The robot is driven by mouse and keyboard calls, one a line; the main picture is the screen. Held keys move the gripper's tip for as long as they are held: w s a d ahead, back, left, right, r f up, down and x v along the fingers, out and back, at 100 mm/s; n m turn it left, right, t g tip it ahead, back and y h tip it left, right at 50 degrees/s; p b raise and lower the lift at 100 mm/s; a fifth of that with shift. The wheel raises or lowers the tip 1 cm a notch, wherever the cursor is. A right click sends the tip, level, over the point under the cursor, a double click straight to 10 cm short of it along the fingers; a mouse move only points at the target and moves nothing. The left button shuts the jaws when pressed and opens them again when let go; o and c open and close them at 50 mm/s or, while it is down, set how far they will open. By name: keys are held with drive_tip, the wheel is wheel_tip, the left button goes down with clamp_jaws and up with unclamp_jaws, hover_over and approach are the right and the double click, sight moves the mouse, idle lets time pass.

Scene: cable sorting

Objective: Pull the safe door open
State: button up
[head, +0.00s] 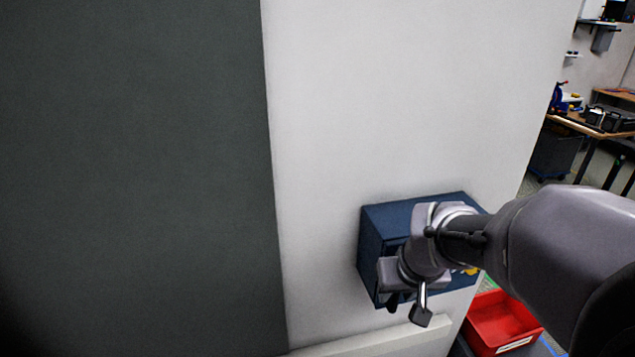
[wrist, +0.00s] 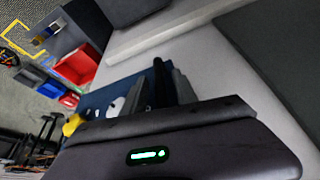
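The safe is a dark blue box (head: 385,217) against the white wall in the head view. My wrist and gripper cover most of its front, so the door's edge and handle are hidden there. My gripper (head: 408,307) is in front of the safe's lower left part, with its two fingertips apart and nothing visible between them. In the wrist view, the safe's blue surface (wrist: 97,98) shows beyond my gripper (wrist: 171,80), with a pale rounded part and a yellow part on it. I cannot tell whether a finger touches the safe.
A red bin (head: 500,322) stands below and right of the safe; it also shows in the wrist view (wrist: 76,66). A pale ledge (head: 385,340) runs below the safe. A dark grey panel (head: 135,170) fills the left. A workbench (head: 590,127) stands far right.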

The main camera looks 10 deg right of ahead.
drive_tip(key=shift+w+f, duration=0.1)
drive_tip(key=shift+f, duration=0.15)
clamp_jaws()
idle(1.4)
